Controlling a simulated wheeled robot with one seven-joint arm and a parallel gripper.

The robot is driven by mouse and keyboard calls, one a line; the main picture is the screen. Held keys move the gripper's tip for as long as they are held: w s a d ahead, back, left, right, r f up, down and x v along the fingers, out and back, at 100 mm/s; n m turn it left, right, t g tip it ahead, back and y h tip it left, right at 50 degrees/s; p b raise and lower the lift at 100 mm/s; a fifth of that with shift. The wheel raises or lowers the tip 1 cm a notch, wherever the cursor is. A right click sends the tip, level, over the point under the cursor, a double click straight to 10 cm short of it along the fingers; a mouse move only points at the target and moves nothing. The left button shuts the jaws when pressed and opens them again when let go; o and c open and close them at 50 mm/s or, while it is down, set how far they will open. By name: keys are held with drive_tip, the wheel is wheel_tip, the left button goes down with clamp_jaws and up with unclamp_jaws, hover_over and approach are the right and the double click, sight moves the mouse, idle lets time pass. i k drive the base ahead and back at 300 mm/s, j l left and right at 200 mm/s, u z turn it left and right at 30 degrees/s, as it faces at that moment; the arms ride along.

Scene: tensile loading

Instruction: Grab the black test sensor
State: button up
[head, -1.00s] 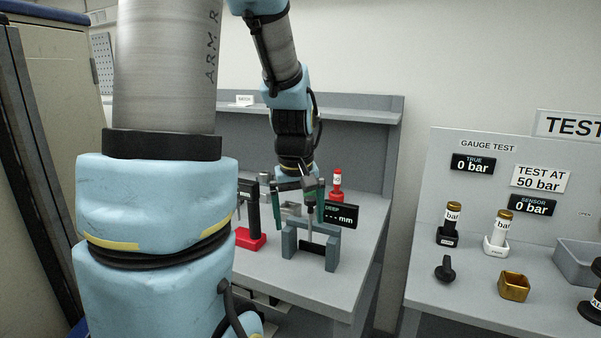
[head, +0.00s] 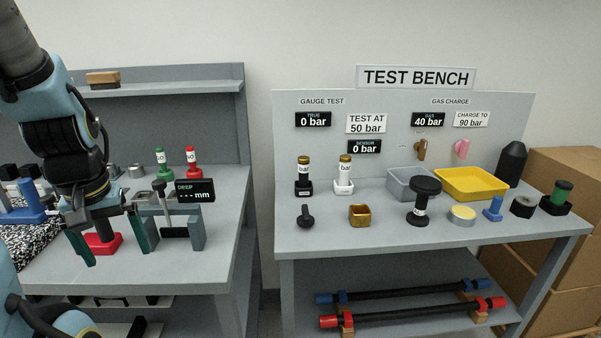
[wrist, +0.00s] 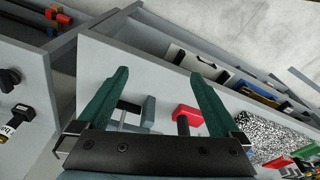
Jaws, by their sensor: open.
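On the test bench, the black test sensor (head: 303,187) stands upright in the head view, with a brass-coloured top and a white "bar" label. A similar sensor with a white base (head: 344,187) stands just right of it. My gripper (head: 113,243) is open and empty over the left bench, well to the left of both sensors. In the wrist view its two green fingers (wrist: 160,78) are spread wide with nothing held between them. A black labelled piece (wrist: 14,122) is cut by the left edge there; I cannot tell whether it is the sensor.
A grey stand (head: 197,232) is close to my gripper. A gap separates the benches.

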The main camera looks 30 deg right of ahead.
sight(303, 162)
drive_tip(key=k+l, duration=0.1)
drive_tip(key=l, duration=1.15)
drive_tip(key=k+l, duration=0.15)
drive_tip(key=l, duration=0.5)
drive_tip(key=k+l, duration=0.1)
drive_tip(key=l, duration=1.15)
drive_tip(key=l+u, duration=0.15)
drive_tip(key=u, duration=0.25)
drive_tip(key=k+l+u, duration=0.1)
drive_tip(key=u, duration=0.3)
drive_tip(key=k+l+u, duration=0.1)
drive_tip(key=u, duration=0.3)
drive_tip(key=k+l+u, duration=0.1)
drive_tip(key=u, duration=0.35)
drive_tip(key=l+u, duration=0.15)
drive_tip(key=u, duration=0.5)
drive_tip(key=l, duration=0.35)
drive_tip(key=k+l, duration=0.1)
drive_tip(key=l, duration=0.2)
